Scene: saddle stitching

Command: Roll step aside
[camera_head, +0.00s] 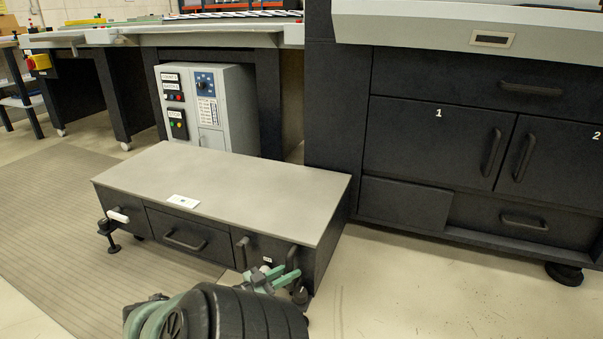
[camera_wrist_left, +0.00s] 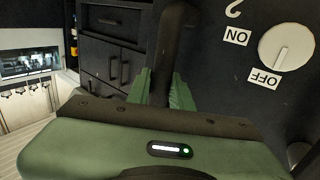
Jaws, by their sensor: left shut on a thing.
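The step (camera_head: 220,175) is a low dark box with a flat grey top, standing on the floor in front of the machine. Its front has several dark handles and a white lever (camera_head: 118,215) at the left. My left gripper (camera_head: 284,276) is at the right end of the front, shut on the dark upright handle (camera_head: 293,257). In the left wrist view, the green fingers (camera_wrist_left: 161,92) close around this handle (camera_wrist_left: 172,45). A pale round knob (camera_wrist_left: 287,46) with ON and OFF labels is beside it. My right gripper is not in view.
A dark cabinet (camera_head: 435,145) with numbered doors stands close behind the step's right end. A grey control box (camera_head: 230,110) stands behind the step, under the machine. A ribbed mat (camera_head: 60,200) lies at the left. Bare floor (camera_head: 430,280) is clear at the right.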

